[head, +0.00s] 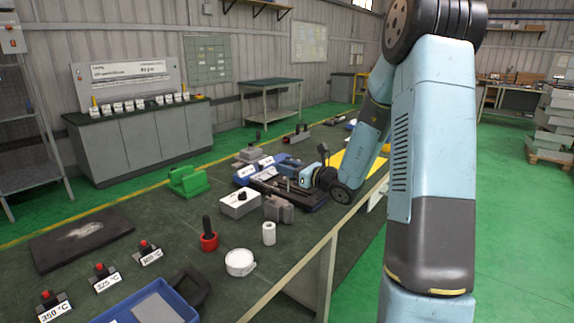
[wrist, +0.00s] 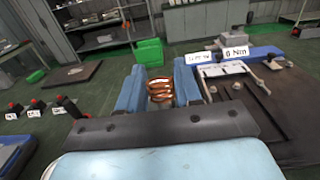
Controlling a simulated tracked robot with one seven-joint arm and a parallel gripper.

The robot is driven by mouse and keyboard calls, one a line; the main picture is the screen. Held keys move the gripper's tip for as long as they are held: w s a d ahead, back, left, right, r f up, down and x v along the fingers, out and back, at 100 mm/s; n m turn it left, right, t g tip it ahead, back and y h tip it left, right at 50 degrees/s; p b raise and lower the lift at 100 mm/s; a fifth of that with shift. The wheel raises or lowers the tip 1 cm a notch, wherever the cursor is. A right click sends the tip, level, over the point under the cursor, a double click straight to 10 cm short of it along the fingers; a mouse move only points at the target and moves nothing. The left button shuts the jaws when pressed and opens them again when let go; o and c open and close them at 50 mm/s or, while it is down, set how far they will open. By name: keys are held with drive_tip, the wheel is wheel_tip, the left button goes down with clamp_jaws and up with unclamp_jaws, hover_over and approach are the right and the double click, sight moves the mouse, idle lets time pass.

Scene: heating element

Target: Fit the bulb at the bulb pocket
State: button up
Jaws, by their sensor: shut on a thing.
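My gripper (wrist: 160,78) shows in the wrist view as two blue fingers in front of a dark bar. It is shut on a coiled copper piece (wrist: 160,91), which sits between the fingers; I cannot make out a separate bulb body. In the head view my gripper (head: 305,179) is low over the middle of the bench, at a dark base plate (head: 308,199) with fittings. The base plate (wrist: 266,108) lies to the right of the fingers in the wrist view. The bulb pocket cannot be told apart at this size.
A green block (head: 187,181) is to the left. A red-based tool (head: 208,236), white cylinders and a blue tray (head: 150,306) are nearer.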

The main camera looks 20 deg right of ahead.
sight(288, 179)
drive_tip(key=shift+f, duration=2.05)
wheel_tip(288, 179, down, 7)
idle(3.5)
drive_tip(key=o, duration=1.1)
drive_tip(key=shift+s, duration=0.1)
drive_tip(key=v, duration=1.3)
drive_tip(key=shift+s+d, duration=0.2)
drive_tip(key=shift+s, duration=0.05)
